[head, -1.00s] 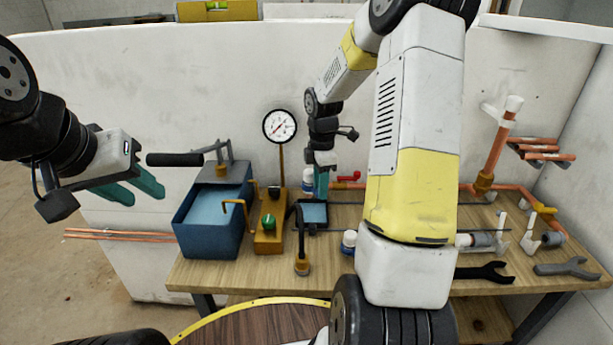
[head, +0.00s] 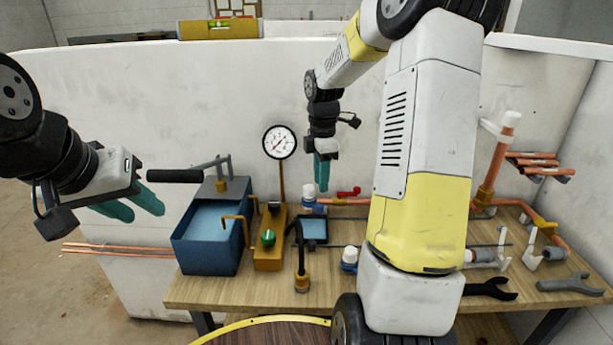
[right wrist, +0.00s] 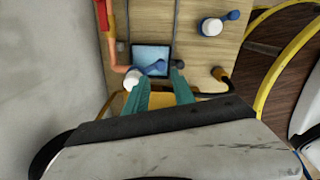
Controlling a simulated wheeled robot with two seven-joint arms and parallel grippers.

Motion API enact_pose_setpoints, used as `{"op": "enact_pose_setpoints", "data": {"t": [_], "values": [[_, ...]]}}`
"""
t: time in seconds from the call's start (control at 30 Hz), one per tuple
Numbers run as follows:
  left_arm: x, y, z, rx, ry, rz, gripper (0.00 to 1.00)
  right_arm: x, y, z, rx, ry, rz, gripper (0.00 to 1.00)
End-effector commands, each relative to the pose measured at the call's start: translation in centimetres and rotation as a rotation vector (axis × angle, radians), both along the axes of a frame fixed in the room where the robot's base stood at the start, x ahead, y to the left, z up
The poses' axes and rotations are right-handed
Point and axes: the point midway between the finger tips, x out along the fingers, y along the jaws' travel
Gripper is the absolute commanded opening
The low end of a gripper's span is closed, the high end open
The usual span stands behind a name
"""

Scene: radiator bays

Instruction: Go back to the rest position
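My left gripper (head: 132,208) hangs at the left, in front of the white wall and left of the blue pump tank. Its teal fingers are apart with nothing between them. My right gripper (head: 321,188) points down above the back of the workbench (head: 335,278). It is above the small dark tray (head: 314,231), apart from it. In the right wrist view its fingers (right wrist: 162,82) are apart and empty. My right arm hides part of the bench's middle and right.
The blue tank (head: 208,250) with a dark lever handle (head: 175,176) and a pressure gauge (head: 280,142) stand at the bench's left. Blue-white fittings (head: 349,258) lie near the tray. Copper pipework (head: 488,180) and wrenches (head: 570,284) are at the right.

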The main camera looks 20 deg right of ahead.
Motion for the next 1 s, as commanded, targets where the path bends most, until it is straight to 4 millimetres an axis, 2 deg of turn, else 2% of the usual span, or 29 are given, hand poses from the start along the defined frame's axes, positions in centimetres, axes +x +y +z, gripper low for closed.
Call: {"op": "enact_pose_setpoints", "data": {"t": [0.17,0.27,0.37,0.5,0.7,0.83,1.0], "values": [[0.0,0.0,0.0,0.0,0.0,0.0,0.36,-0.1,0.1,0.2,-0.001,-0.005,-0.009,0.31],[0.0,0.0,0.0,0.0,0.0,0.0,0.36,-0.8,0.5,1.5,-0.003,-0.028,-0.065,0.31],[0.0,0.0,0.0,0.0,0.0,0.0,0.36,-2.5,1.4,3.9,0.0,-0.073,-0.181,0.31],[0.0,0.0,0.0,0.0,0.0,0.0,0.36,-5.9,2.9,7.6,0.033,-0.156,-0.418,0.31],[0.0,0.0,0.0,0.0,0.0,0.0,0.36,-11.4,4.9,11.4,0.144,-0.257,-0.767,0.31],[0.0,0.0,0.0,0.0,0.0,0.0,0.36,-15.1,6.0,12.9,0.252,-0.301,-0.99,0.31],[0.0,0.0,0.0,0.0,0.0,0.0,0.36,-19.3,7.3,13.7,0.415,-0.314,-1.25,0.31]]}}
